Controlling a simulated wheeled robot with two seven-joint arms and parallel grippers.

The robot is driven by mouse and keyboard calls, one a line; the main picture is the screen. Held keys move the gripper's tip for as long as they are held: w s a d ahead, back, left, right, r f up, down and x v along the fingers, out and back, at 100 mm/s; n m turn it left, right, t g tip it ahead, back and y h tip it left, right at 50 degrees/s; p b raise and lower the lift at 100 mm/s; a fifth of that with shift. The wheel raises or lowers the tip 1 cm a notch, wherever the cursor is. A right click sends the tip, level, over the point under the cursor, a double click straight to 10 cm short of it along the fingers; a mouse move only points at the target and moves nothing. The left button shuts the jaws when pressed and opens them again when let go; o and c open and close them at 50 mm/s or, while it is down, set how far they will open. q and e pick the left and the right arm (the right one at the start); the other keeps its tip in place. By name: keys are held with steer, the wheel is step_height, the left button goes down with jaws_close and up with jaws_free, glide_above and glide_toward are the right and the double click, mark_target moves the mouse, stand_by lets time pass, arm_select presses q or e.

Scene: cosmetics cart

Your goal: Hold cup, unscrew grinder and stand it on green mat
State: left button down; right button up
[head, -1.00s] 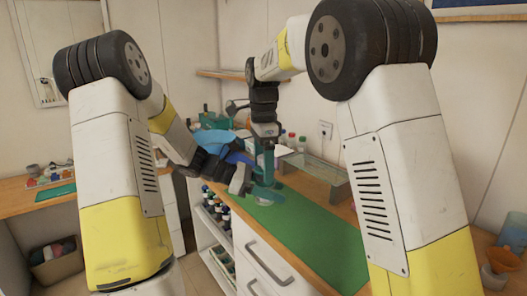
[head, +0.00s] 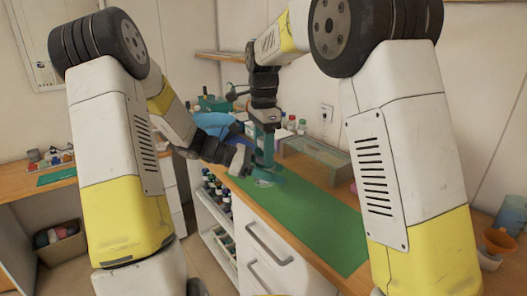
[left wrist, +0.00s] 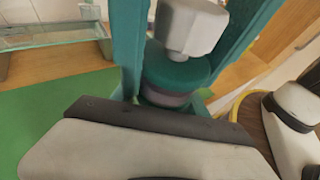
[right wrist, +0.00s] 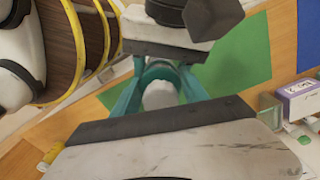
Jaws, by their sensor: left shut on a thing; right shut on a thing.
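My right gripper (head: 267,143) hangs down over the green mat (head: 315,215) with its teal fingers closed around the grinder. In the right wrist view the grinder's pale, rounded part (right wrist: 160,96) sits between them. My left gripper (head: 247,164) reaches in low from the left, below the right one. In the left wrist view its fingers flank a dark teal round body (left wrist: 177,76) with a pale faceted knob (left wrist: 188,27) above it. A clear round cup base (head: 265,183) shows under the grippers at the mat. The fingers hide most of the cup and the joint with the grinder.
A glass-topped stand (head: 315,158) is behind the mat. Small bottles (head: 291,124) stand at the back. Orange and blue cups (head: 500,240) are at the right front. The mat's near right part is clear.

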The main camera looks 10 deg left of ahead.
steer(key=shift+n, duration=1)
steer(key=o, duration=1.5)
steer(key=shift+o, duration=0.2)
steer(key=shift+r, duration=2.35)
steer(key=shift+c, duration=1.1)
step_height(320, 180, up, 7)
steer(key=shift+w+d+r, duration=0.1)
steer(key=shift+w+r, duration=0.05)
steer(key=shift+r, duration=0.05)
step_height(320, 180, down, 12)
steer(key=shift+r, duration=0.2)
